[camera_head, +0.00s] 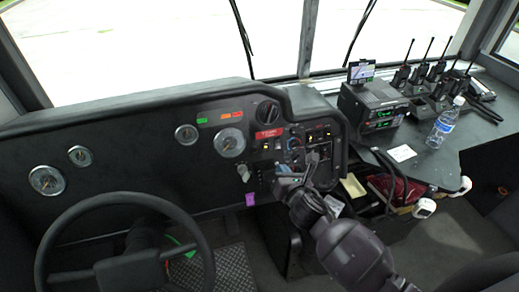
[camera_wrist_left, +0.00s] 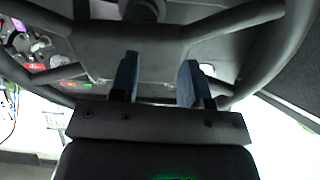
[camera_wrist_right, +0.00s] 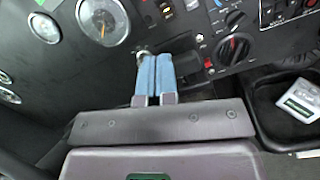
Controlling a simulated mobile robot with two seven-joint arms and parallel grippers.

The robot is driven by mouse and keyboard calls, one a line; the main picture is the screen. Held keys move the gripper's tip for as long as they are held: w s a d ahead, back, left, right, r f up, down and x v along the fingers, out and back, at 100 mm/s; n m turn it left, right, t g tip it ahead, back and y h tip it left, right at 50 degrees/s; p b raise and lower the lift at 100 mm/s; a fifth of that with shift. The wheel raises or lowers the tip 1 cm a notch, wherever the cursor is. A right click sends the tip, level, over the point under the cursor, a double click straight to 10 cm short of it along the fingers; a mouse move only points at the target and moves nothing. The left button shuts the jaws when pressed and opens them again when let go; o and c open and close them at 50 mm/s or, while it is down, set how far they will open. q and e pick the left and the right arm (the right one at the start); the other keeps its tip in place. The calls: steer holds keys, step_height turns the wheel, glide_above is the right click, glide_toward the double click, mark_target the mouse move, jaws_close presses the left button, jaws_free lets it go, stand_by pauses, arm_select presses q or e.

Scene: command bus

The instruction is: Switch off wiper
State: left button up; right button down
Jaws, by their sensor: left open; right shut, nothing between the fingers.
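The dashboard panel (camera_head: 200,135) carries gauges, switches and knobs, and I cannot read which control is the wiper's. A large black rotary knob (camera_head: 267,112) is above a red label. A small knob (camera_head: 244,172) sits on the panel's lower edge. My right gripper (camera_head: 284,174) is shut and empty in front of the lower panel, right of that small knob. In the right wrist view its blue fingers (camera_wrist_right: 157,62) are together beside a silvery knob (camera_wrist_right: 142,54); contact is unclear. My left gripper (camera_wrist_left: 158,78) is open and empty by the steering wheel (camera_wrist_left: 215,35). Two wiper arms (camera_head: 243,40) show at the windshield.
The steering wheel (camera_head: 125,205) fills the lower left. A radio unit (camera_head: 373,107), several handheld radios (camera_head: 421,72) and a water bottle (camera_head: 442,124) stand on the right-hand counter. Rotary knobs (camera_wrist_right: 233,47) and switches crowd the panel right of my right fingers.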

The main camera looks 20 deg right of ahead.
mark_target(266, 144)
steer(key=n, duration=0.3)
steer(key=shift+d, duration=0.2)
steer(key=b+x, duration=0.2)
steer(key=x, duration=1.2)
steer(key=shift+d+f, duration=0.1)
